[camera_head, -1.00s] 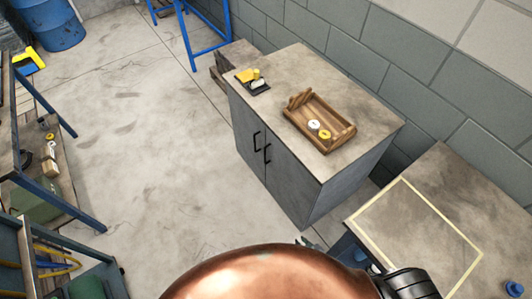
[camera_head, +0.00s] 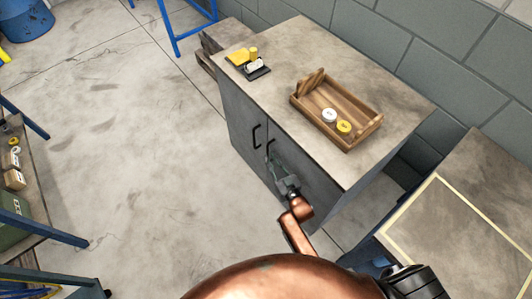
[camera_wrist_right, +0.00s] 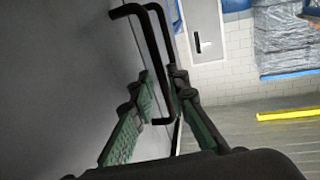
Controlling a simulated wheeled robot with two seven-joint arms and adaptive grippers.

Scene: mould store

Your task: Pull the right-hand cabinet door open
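The grey cabinet has two doors. The right-hand door (camera_head: 308,183) looks closed. Its black handle (camera_head: 269,148) is partly covered by my right gripper (camera_head: 274,160), which is at the door front. In the right wrist view the black handle (camera_wrist_right: 152,65) runs between the two green-padded fingers of my right gripper (camera_wrist_right: 161,75). The fingertips are close on either side of the bar; whether they press on it is not clear. The left door's handle (camera_head: 256,136) is free. My left gripper is not in view.
On the cabinet top (camera_head: 300,52) are a wooden tray (camera_head: 352,101) with a white and a yellow round piece, and small yellow and dark items (camera_head: 256,68). A table (camera_head: 455,220) stands at the right. The floor (camera_head: 140,150) left of the cabinet is clear.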

